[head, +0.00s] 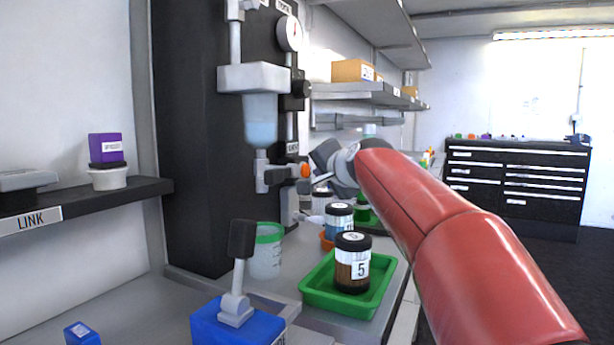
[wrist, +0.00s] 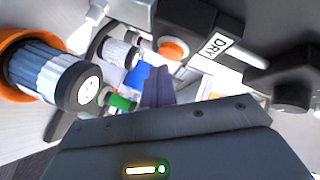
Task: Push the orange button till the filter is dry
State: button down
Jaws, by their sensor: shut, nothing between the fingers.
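My gripper (wrist: 156,78) is shut and empty. Its fingertips are just below the button in the wrist view, and I cannot tell whether they touch it. In the head view my wrist is right of the button.
A green tray (head: 318,302) holds a brown jar marked 5 (head: 352,265). A green-rimmed cup (head: 266,252) and a blue box with a black-handled lever (head: 240,240) stand on the bench. A round dial gauge (head: 290,33) is above the button.

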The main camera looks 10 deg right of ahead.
jog(key=shift+s+d+f+b, duration=0.2)
jog(key=shift+s+d+b, duration=0.05)
jog(key=shift+d+b, duration=0.3)
jog(key=shift+s+d+r+b, duration=0.1)
jog(key=shift+s+d+b, duration=0.45)
jog(key=shift+d, duration=0.25)
jog(key=shift+s+d+b, duration=0.45)
jog(key=shift+s+d, duration=0.05)
jog(key=shift+d, duration=0.25)
jog(key=shift+s+r, duration=0.1)
jog(key=shift+s, duration=0.1)
